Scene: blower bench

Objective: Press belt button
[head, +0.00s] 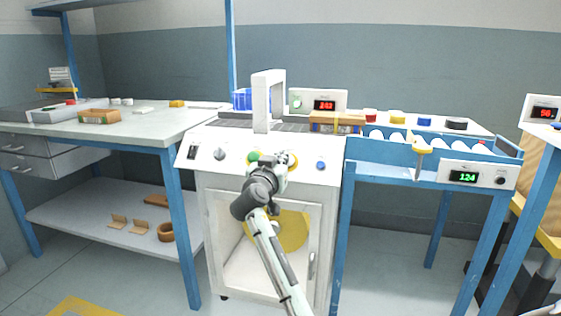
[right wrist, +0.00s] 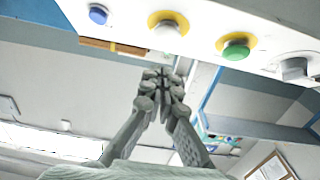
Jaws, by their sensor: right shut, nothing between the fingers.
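A white machine's sloping front panel (head: 205,160) carries a row of controls. A green button (head: 254,156) in a yellow ring shows just left of my right gripper (head: 284,159), and it shows clearly in the right wrist view (right wrist: 236,48). A white button (right wrist: 167,28) in a yellow ring shows in the right wrist view; in the head view my gripper mostly covers it. A blue button (head: 321,165) sits to the right. No readable label shows which is the belt button. My right gripper is shut and empty, in front of the panel; contact cannot be told.
A dark switch (head: 192,152) and a knob (head: 219,154) sit at the panel's left. A white arch (head: 259,100) stands over the belt behind. A blue-framed roller table (head: 440,165) adjoins on the right, a workbench (head: 150,128) on the left.

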